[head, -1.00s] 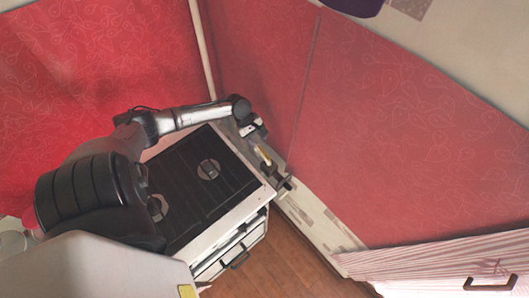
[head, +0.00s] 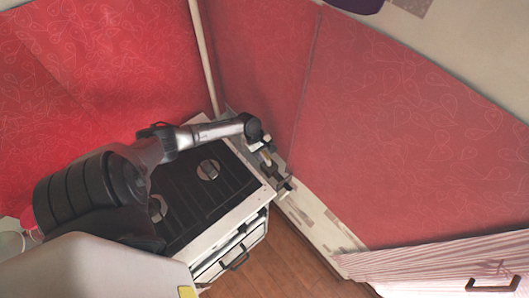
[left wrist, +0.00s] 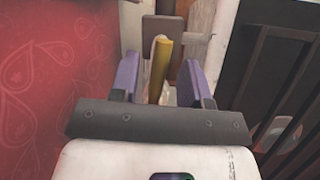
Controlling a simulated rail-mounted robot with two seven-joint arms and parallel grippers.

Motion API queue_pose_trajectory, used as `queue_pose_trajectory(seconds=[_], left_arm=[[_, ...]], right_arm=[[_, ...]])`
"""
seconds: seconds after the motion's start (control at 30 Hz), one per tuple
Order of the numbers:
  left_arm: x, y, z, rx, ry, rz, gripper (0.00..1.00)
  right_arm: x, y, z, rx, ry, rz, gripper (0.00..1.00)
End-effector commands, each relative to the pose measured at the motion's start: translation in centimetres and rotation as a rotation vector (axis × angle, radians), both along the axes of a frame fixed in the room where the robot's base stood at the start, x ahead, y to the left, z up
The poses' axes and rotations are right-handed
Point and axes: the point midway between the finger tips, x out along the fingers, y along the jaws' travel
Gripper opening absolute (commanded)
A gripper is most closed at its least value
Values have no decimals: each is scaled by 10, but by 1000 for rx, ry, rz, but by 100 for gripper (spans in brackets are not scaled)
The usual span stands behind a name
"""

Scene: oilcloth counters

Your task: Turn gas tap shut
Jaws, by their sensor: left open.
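The gas tap's yellow handle (left wrist: 160,68) stands between my left gripper's two purple fingers (left wrist: 159,76) in the left wrist view. The fingers are apart, one on each side of the handle, and I see a gap on both sides. A brown plate (left wrist: 164,32) lies behind the handle. In the head view the yellow handle (head: 267,159) is a small spot beside the stove, close to the wall. My left gripper (head: 264,150) is right at it and hides part of it. My right gripper is not in view.
A black-topped stove (head: 190,205) lies under my left arm. Its dark grate (left wrist: 276,75) shows close on the right in the left wrist view. A red patterned wall (head: 400,140) rises just behind the tap.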

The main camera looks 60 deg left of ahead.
Motion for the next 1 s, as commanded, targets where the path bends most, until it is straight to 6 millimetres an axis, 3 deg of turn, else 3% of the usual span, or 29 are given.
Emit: queue_pose_trajectory(seconds=[0.47, 1.0], left_arm=[[0, 0, 0, 0, 0, 0, 0], [6, -8, 0, -2, -1, -55, 0]], right_arm=[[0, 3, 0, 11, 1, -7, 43], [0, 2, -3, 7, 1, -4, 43]])
